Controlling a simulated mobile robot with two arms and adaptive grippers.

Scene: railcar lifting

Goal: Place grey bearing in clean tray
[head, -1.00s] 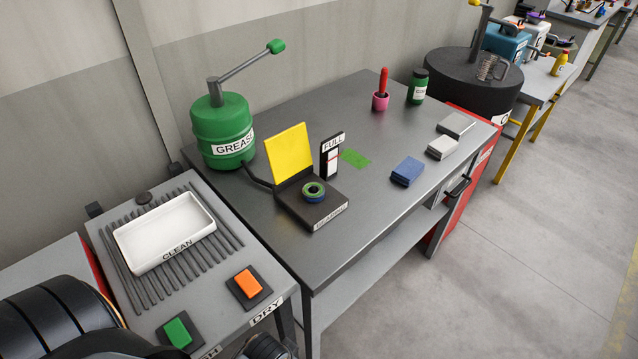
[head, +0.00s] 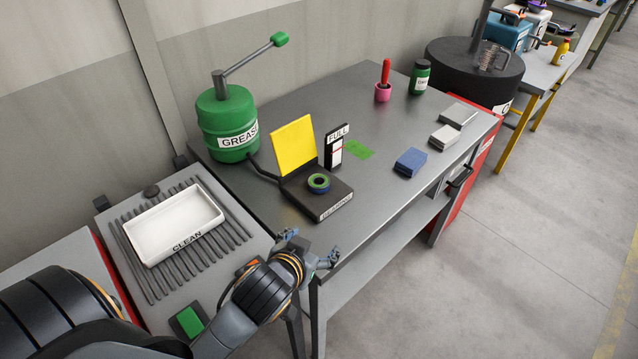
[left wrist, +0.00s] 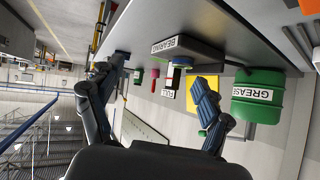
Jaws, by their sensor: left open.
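A small ring-shaped bearing (head: 318,183) lies on the black stand marked BEARING (head: 336,204); it looks blue and green rather than grey. It also shows, upside down, in the left wrist view (left wrist: 181,61). The white tray marked CLEAN (head: 175,226) is empty and sits on the ribbed rack at left. My left gripper (head: 308,248) is open and empty, in front of the stand near the bench's front left corner, apart from the bearing. Its two fingers spread in the left wrist view (left wrist: 160,72). My right gripper is not in view.
A yellow plate (head: 294,144) stands upright behind the bearing, with a FULL gauge (head: 334,152) beside it. The green grease pump (head: 226,122) is behind left. Blue (head: 410,162) and pale blocks lie at right.

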